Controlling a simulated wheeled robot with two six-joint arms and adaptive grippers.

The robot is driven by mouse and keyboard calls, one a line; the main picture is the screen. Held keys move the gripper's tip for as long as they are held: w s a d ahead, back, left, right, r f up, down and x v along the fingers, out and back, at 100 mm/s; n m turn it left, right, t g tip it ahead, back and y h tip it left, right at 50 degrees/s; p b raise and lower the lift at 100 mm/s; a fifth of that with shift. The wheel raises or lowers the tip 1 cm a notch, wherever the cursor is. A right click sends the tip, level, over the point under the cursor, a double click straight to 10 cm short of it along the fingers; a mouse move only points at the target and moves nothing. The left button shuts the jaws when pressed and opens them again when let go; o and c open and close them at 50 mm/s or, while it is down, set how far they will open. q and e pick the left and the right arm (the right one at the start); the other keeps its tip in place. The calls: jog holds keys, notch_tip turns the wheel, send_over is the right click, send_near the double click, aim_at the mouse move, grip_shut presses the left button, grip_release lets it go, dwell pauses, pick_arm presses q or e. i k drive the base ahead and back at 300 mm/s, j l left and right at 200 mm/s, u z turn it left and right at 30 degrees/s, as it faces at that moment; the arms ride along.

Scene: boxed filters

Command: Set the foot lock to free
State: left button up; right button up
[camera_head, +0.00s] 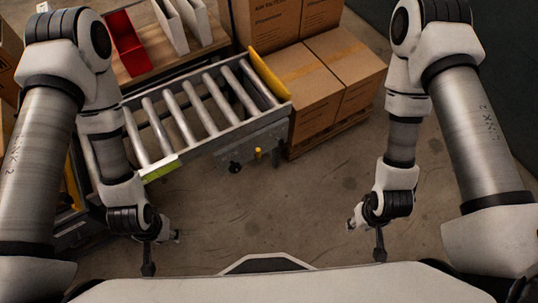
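A roller conveyor cart (205,151) with several metal rollers stands left of centre. On its near right side are a small yellow-topped part (258,153) and a black knob-like part (235,167). I cannot tell which part, if either, is the foot lock, or how it is set. My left gripper (163,253) points down over the floor in front of the cart, its two fingers apart and empty. My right gripper (366,239) hangs over bare floor to the right of the cart, fingers apart and empty. Neither touches the cart.
Cardboard boxes (316,91) stand on a pallet right behind the cart. A yellow end stop (266,75) closes the cart's right end. A bench with a red bin (126,42) and white holders is at the back left. The concrete floor (275,215) between my arms is clear.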

aim_at(258, 155)
jog(key=i+l+u, duration=0.2)
jog(key=l, duration=0.55)
jog(key=l+u, duration=0.15)
jog(key=l, duration=0.55)
jog(key=k, duration=0.05)
